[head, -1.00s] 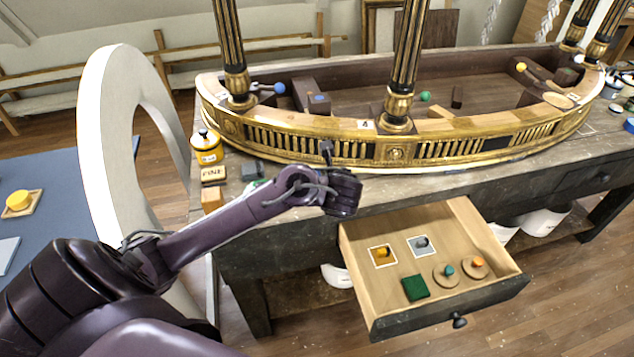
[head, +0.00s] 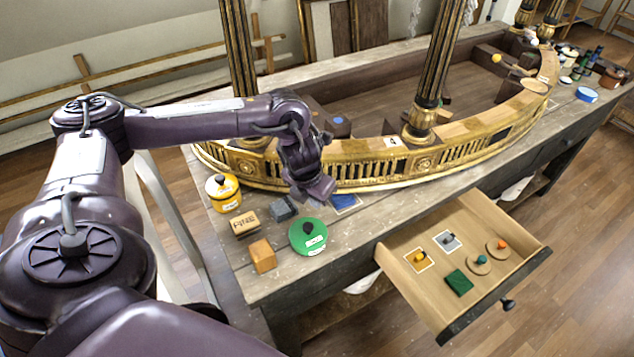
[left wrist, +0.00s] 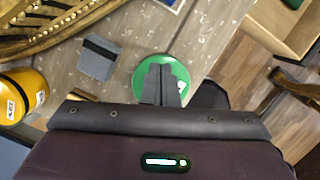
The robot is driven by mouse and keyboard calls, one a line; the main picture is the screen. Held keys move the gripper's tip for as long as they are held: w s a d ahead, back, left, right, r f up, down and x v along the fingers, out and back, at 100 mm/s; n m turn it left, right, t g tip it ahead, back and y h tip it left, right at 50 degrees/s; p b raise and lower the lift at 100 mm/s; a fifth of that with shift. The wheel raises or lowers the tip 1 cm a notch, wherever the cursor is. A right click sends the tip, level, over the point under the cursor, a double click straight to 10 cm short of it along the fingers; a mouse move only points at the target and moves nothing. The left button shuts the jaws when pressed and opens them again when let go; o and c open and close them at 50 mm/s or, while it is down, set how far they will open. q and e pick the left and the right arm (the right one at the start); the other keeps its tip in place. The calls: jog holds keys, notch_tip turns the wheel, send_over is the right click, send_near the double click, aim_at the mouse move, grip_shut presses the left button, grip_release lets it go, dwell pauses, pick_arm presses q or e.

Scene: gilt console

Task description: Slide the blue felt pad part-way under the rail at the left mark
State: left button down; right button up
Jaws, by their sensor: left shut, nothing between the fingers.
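The blue felt pad (head: 344,201) lies flat on the worn bench top at the front foot of the gilt rail (head: 372,176). My left gripper (head: 318,192) hangs just left of the pad and hides part of it; I cannot tell whether any of it is under the rail. In the left wrist view a sliver of the pad (left wrist: 172,3) shows at the top edge. There the left fingers (left wrist: 160,75) are closed together, empty, above a green round lid (left wrist: 143,72). I cannot make out the left mark. My right gripper is not in view.
A green tin (head: 308,236), a dark grey block (head: 283,208), a wooden block (head: 262,256), a block marked FINE (head: 244,222) and a yellow tin (head: 222,192) stand left of the pad. An open drawer (head: 400,283) juts out to the right.

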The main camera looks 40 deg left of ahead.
pick_arm(q)
jog(key=b, duration=0.4)
send_over(324, 222)
jog(key=s, duration=0.2)
jog(key=f, duration=0.4)
jog(key=shift+w+d+f, duration=0.1)
jog(key=shift+d+f, duration=0.25)
jog(key=shift+f, duration=0.05)
jog(key=b+x, duration=0.4)
jog(key=x, duration=0.1)
jog(key=shift+a+f+b, duration=0.2)
jog(key=shift+a+b, duration=0.1)
jog(key=shift+a, duration=0.05)
jog(key=w, duration=0.3)
jog(key=shift+w+r+b, duration=0.1)
jog(key=shift+r+b, duration=0.25)
jog(key=shift+w, duration=0.4)
jog(key=shift+s+r, duration=0.1)
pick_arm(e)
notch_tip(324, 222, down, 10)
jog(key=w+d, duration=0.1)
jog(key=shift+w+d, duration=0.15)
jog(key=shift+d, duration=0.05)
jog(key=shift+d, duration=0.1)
